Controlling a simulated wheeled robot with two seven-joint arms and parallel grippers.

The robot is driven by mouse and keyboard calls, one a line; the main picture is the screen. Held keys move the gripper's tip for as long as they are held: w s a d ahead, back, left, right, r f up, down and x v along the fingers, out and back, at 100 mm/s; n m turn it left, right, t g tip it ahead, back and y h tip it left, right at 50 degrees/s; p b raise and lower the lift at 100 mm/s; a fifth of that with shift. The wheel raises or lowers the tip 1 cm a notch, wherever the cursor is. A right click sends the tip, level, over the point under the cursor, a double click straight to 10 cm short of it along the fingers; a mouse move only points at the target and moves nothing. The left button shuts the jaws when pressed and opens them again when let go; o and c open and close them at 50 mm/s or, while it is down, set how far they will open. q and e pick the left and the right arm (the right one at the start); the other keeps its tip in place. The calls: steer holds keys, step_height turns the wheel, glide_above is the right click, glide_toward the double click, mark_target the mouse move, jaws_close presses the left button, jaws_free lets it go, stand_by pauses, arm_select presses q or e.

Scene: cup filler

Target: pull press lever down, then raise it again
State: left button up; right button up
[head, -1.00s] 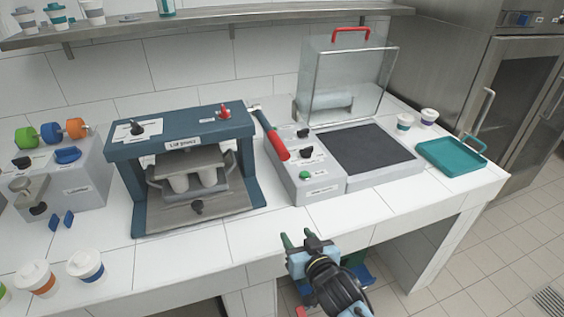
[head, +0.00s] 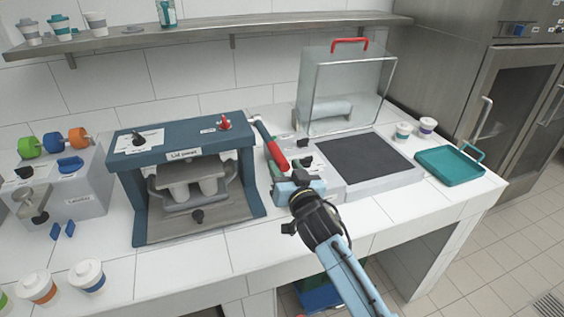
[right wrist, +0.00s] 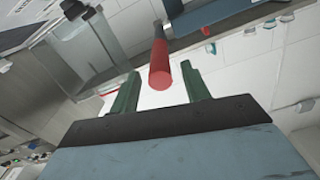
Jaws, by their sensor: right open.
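The lid press (head: 185,175) is a blue frame on the counter at centre left, with cups under its plate. Its press lever (head: 273,146) has a red grip and slants down toward me from the frame's right side. My right gripper (head: 284,174) is close to the grip's lower end in the head view. In the right wrist view the red lever grip (right wrist: 159,67) shows between and beyond the tips of my two green fingers (right wrist: 160,90). The fingers are open and apart from it on both sides. My left gripper is not in view.
A flat machine with a dark plate (head: 365,160) and a raised clear cover (head: 345,90) stands right of the lever. A teal tray (head: 450,168) lies at the right. White cups (head: 87,276) stand at the front left. A shelf (head: 200,40) runs above.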

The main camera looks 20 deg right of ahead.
steer(key=shift+w, duration=1.4)
jaws_close()
